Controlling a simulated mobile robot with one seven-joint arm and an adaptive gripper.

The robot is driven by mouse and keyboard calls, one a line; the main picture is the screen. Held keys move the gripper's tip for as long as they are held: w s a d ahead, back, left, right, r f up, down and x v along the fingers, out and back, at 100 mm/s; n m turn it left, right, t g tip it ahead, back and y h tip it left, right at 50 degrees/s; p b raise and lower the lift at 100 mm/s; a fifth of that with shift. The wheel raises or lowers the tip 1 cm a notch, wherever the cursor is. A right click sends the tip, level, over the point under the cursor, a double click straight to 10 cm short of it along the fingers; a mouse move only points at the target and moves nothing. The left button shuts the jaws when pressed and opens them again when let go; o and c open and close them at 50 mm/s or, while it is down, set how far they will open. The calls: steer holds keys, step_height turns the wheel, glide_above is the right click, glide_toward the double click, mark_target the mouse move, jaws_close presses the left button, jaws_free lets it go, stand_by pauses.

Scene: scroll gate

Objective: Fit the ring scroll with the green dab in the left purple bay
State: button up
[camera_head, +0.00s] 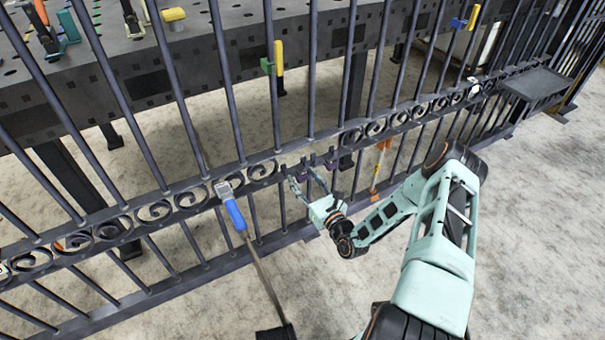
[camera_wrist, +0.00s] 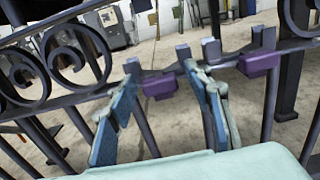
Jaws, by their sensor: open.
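My gripper (camera_head: 303,177) is open at the gate's scroll band, close to the purple bays. In the wrist view its two blue-faced fingers (camera_wrist: 160,72) stand apart, with no scroll between them. The left purple bay (camera_wrist: 160,86) shows between the fingertips; whether they touch it I cannot tell. The right purple bay (camera_wrist: 260,63) is to the right of the right finger. Small purple parts (camera_head: 330,161) also show beside my gripper in the head view. Grey upright tabs stand by the bays. I cannot make out a ring scroll with a green dab in either view.
The dark barred gate (camera_head: 185,188) crosses the view, with scrolls along its band. A blue-handled tool (camera_head: 235,215) leans on it at left. A yellow-green clamp (camera_head: 272,62) sits higher. A grey shelf (camera_head: 537,84) is at right. A dark workbench (camera_head: 235,40) stands behind.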

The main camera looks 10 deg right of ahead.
steer(key=shift+w+a, duration=0.1)
steer(key=shift+w, duration=0.15)
jaws_close()
stand_by(0.3)
steer(key=shift+s, duration=0.1)
